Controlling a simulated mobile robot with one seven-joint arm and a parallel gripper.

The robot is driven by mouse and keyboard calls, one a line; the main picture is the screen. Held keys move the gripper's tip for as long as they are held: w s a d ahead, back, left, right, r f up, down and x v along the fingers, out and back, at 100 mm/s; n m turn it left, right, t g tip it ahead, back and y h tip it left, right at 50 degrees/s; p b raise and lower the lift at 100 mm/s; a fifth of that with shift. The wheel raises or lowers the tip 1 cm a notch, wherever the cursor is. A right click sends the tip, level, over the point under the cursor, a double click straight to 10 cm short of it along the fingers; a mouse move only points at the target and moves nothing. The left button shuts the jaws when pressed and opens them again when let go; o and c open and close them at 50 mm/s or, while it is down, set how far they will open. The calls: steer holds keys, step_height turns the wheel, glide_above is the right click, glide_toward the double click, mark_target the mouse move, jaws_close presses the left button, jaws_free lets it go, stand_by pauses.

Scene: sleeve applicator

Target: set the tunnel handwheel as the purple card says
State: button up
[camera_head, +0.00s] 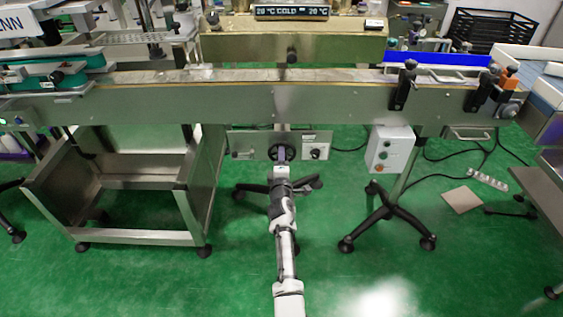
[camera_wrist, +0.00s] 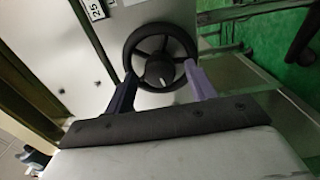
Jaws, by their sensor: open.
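The tunnel handwheel (camera_wrist: 131,47) is a black spoked wheel on a pale metal panel in the wrist view. Its dark hub (camera_wrist: 159,70) carries a short white mark. In the head view the handwheel (camera_head: 271,151) shows small below the conveyor, partly hidden by my gripper. My gripper (camera_wrist: 160,72) is open, with its two purple fingers at either side of the wheel's lower part. Whether the fingers touch the rim I cannot tell. In the head view my gripper (camera_head: 281,156) is in front of the wheel. I cannot make out a purple card in either view.
A label reading 25 (camera_wrist: 96,9) is above the wheel. A temperature display (camera_head: 291,12) stands above the conveyor (camera_head: 230,105). A white control box (camera_head: 389,149) is right; a metal cart (camera_head: 130,165) is left.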

steer(key=s+p, duration=0.7)
steer(key=s, duration=0.6)
steer(key=shift+s+p, duration=0.3)
steer(key=shift+s, duration=0.1)
